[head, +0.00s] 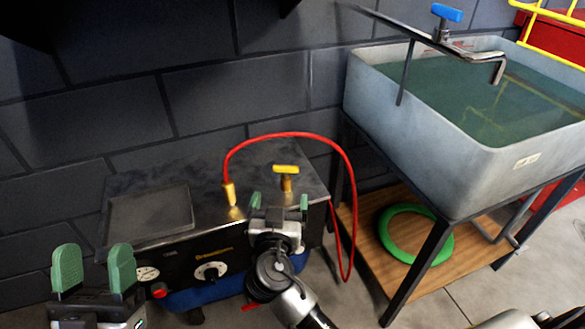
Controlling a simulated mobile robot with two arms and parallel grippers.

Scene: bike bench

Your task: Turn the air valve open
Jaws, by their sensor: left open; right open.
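The air valve has a yellow handle (286,169) on a brass stem and stands on the dark top of the compressor bench (240,170). Its handle lies crosswise, left to right in the picture. My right gripper (280,203) is open, with its green fingertips just below the valve in the picture, one to each side of the stem's line. I cannot tell whether it touches the valve; the lower stem is partly hidden. My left gripper (94,268) is open and empty at the lower left, well apart from the valve.
A red hose (298,134) arcs behind the valve from a brass fitting (233,196) on its left. The bench front has a dial (211,271) and a gauge (147,274). A grey water tank (480,165) with a blue-handled tap (447,13) stands right, above a green ring (383,230).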

